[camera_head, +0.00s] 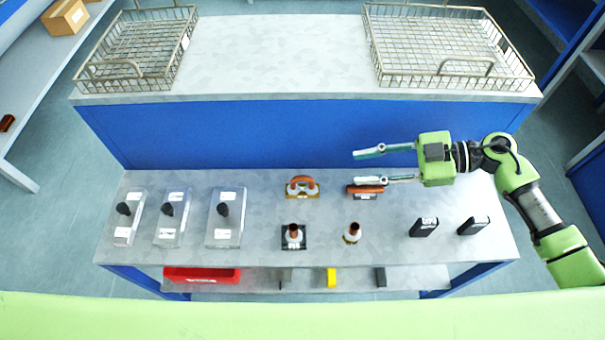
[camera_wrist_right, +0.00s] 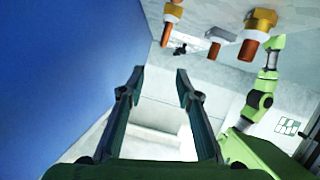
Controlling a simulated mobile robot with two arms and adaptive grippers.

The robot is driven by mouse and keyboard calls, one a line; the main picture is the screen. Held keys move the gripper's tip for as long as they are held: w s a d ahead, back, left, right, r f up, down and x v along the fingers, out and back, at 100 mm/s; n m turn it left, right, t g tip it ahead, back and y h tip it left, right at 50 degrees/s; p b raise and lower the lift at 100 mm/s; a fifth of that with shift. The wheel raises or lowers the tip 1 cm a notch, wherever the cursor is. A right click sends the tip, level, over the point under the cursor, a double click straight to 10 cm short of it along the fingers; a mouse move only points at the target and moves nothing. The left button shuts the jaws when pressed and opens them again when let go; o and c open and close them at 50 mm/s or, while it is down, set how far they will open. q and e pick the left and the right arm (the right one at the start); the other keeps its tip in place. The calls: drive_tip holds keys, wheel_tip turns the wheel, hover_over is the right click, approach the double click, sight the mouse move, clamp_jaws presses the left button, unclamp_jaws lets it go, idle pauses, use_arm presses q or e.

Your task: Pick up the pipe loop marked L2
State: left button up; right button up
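A copper-orange pipe loop (camera_head: 301,182) stands as an arch on a labelled base left of centre on the workbench. A second orange piece (camera_head: 365,189) lies on a dark labelled base to its right, partly under my right gripper's lower finger. The labels are too small to read, so I cannot tell which is L2. My right gripper (camera_head: 360,168) is open and empty, pointing left above the bench's back edge. Its spread fingers also show in the right wrist view (camera_wrist_right: 160,72). A green arm (camera_wrist_right: 262,90), likely my left, shows there; its fingers are not clear.
Two upright copper fittings (camera_head: 293,235) (camera_head: 352,233) and two black blocks (camera_head: 424,227) (camera_head: 473,226) stand on the bench. Clear boxes (camera_head: 224,222) with black knobs stand left. Behind rises a blue panel (camera_head: 260,135) under a shelf with wire baskets (camera_head: 140,50) (camera_head: 445,45).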

approach(309, 178)
drive_tip(key=a, duration=0.1)
drive_tip(key=a+f+p, duration=0.1)
drive_tip(key=a, duration=0.1)
drive_tip(key=shift+a+g, duration=0.35)
drive_tip(key=shift+g, duration=0.05)
drive_tip(key=shift+w+f+x, duration=0.1)
drive_tip(key=shift+w+x, duration=0.1)
drive_tip(key=shift+x, duration=1.25)
drive_tip(key=shift+w+f+x, duration=0.15)
drive_tip(key=shift+x, duration=1.25)
drive_tip(key=shift+d+r, duration=0.1)
clamp_jaws()
